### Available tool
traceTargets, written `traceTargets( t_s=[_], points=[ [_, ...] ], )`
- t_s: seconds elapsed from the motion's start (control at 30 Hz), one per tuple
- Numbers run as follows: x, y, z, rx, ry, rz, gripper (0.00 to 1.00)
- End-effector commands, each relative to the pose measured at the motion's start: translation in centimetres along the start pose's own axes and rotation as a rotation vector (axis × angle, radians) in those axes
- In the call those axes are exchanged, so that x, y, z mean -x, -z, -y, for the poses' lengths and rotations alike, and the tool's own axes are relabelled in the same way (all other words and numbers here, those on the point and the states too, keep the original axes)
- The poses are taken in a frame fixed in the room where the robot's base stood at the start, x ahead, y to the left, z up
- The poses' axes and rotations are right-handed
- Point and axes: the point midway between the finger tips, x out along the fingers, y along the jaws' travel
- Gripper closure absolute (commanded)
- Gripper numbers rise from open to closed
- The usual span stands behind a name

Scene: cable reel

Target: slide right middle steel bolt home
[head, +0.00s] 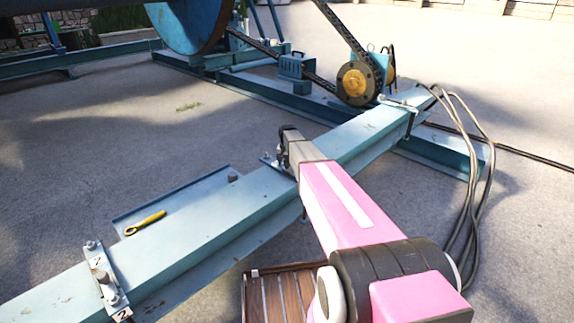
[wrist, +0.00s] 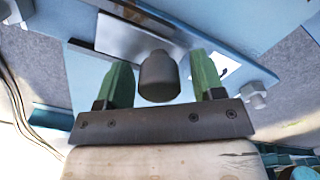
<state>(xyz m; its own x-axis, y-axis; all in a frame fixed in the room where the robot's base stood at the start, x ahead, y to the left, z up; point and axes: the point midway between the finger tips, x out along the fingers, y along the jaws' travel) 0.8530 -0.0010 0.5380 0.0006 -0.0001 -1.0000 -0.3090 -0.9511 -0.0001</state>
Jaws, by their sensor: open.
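In the wrist view, the dark, round-headed knob of a steel bolt (wrist: 159,78) stands out from a pale plate (wrist: 128,41) on the light blue beam. My gripper (wrist: 161,74) has two green fingers, one on each side of the knob. The fingers are open, with a narrow gap showing on both sides. In the head view, my gripper (head: 286,140) is at the middle of the light blue beam (head: 215,215), beside a small bolt bracket (head: 270,161). My arm's end hides most of that fitting there, and the bolt's shaft is not visible.
A bracket with a bolt and "2" labels (head: 103,278) sits at the beam's near left end. Black cables (head: 478,165) hang at the right. A chain sprocket (head: 355,83) stands at the back.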

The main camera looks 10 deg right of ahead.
Motion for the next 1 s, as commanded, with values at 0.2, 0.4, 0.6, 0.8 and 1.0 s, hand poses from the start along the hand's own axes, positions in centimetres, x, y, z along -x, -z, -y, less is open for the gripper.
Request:
traceTargets(
  t_s=[0.2, 0.4, 0.6, 0.8, 1.0],
  points=[
    [-0.4, 0.0, 0.0, 0.0, 0.0, 0.0, 0.38],
    [-0.4, 0.0, 0.0, 0.0, 0.0, 0.0, 0.61],
    [-0.3, 0.0, 0.0, 0.0, 0.0, 0.0, 1.0],
    [-0.3, -1.4, -1.7, -0.001, -0.001, 0.001, 1.0],
    [-0.3, -3.4, -4.4, -0.001, -0.001, 0.001, 1.0]
  ],
)
